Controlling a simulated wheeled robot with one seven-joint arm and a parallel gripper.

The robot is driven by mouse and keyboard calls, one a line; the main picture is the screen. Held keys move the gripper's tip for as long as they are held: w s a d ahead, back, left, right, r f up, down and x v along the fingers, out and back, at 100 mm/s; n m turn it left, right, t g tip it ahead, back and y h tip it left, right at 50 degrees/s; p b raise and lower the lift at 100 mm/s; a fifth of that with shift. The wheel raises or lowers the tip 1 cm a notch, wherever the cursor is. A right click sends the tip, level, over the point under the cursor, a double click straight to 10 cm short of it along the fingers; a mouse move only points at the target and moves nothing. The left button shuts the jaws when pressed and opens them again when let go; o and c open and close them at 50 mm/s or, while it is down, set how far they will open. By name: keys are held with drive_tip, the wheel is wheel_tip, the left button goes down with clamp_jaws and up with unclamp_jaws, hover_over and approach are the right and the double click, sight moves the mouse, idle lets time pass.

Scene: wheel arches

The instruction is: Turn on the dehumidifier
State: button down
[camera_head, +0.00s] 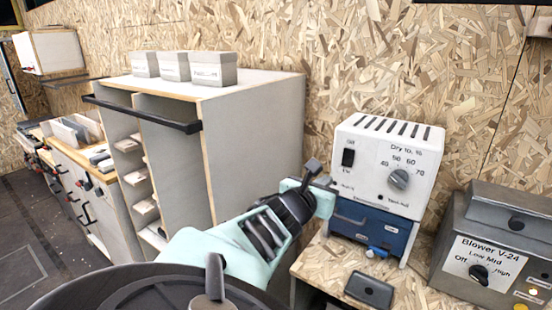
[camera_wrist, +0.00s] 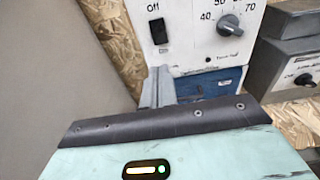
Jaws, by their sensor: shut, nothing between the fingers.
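The dehumidifier (camera_head: 388,165) is a white box with top vents and a blue lower part, standing on a wooden shelf. A black rocker switch (camera_head: 348,157) is on the left of its front, with "Off" printed above it. A grey dial (camera_head: 399,179) marked "Dry to, %" is to the right. My gripper (camera_head: 330,182) is shut and empty, left of the lower front. In the wrist view my gripper (camera_wrist: 158,84) points at the front, its tips just below the switch (camera_wrist: 159,31). I cannot tell whether they touch the front, or which way the rocker is pressed.
A grey blower unit (camera_head: 485,250) with a knob stands to the right. A dark flat object (camera_head: 369,291) lies on the wooden shelf (camera_head: 325,262) in front. A tall cabinet (camera_head: 245,150) with several boxes on top is at left. An OSB wall (camera_head: 330,50) is behind.

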sight(346, 165)
drive_tip(key=p+x, duration=0.3)
drive_tip(key=x, duration=0.8)
drive_tip(key=shift+d+r, duration=0.1)
drive_tip(key=shift+w+d, duration=0.3)
drive_tip(key=shift+w, duration=0.2)
drive_tip(key=shift+f, duration=0.25)
